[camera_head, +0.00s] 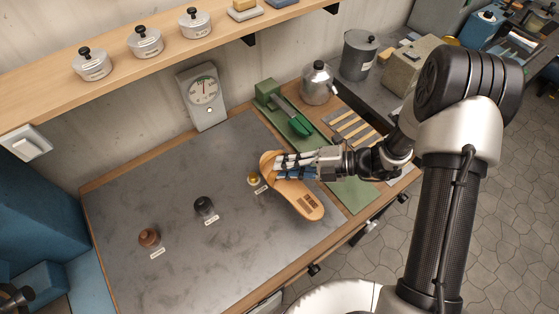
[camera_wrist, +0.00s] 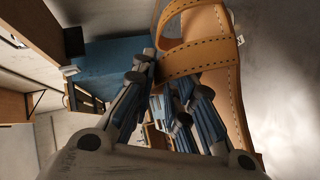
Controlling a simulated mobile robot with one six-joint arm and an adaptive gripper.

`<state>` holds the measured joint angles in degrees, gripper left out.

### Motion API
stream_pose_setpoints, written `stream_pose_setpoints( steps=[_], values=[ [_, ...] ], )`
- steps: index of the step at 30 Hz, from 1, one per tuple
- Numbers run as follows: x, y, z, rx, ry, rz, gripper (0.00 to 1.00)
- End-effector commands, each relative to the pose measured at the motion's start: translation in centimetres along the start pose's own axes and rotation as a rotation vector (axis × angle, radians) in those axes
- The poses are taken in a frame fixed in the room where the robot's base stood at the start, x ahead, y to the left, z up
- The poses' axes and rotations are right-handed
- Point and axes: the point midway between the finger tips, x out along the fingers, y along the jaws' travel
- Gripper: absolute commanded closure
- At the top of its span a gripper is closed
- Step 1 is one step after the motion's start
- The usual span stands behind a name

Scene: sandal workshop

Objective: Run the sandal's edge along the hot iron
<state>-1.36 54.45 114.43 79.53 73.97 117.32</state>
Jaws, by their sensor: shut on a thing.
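A tan sandal (camera_head: 308,204) with stitched straps is held by my gripper (camera_head: 283,166) above the right part of the grey worktop. In the wrist view the sandal (camera_wrist: 208,45) shows dark stitching along its edge, and my gripper (camera_wrist: 165,75) is shut on its strap side. The sole hangs tilted, with one end toward the worktop's front edge. I cannot tell for sure which thing is the hot iron.
Three small labelled knobs stand on the worktop: copper (camera_head: 149,238), black (camera_head: 204,206) and brass (camera_head: 254,178), the brass one close beside the sandal. A dial gauge (camera_head: 203,96) and a metal bottle (camera_head: 317,84) stand at the back. The worktop's left half is mostly clear.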

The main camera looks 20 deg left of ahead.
Motion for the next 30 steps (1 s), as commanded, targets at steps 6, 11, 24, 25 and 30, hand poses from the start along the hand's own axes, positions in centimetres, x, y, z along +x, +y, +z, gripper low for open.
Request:
stream_pose_setpoints(
  steps=[6,11,24,25,30],
  values=[
    [0.3,-0.7,0.4,0.003,-0.014,0.005,1.00],
    [0.7,-2.0,0.8,0.002,-0.013,0.005,1.00],
    [2.3,-6.7,2.1,0.001,-0.011,0.006,1.00],
    [2.4,-7.0,2.2,0.001,-0.011,0.006,1.00],
    [2.6,-7.8,2.4,0.001,-0.011,0.006,1.00]
  ],
)
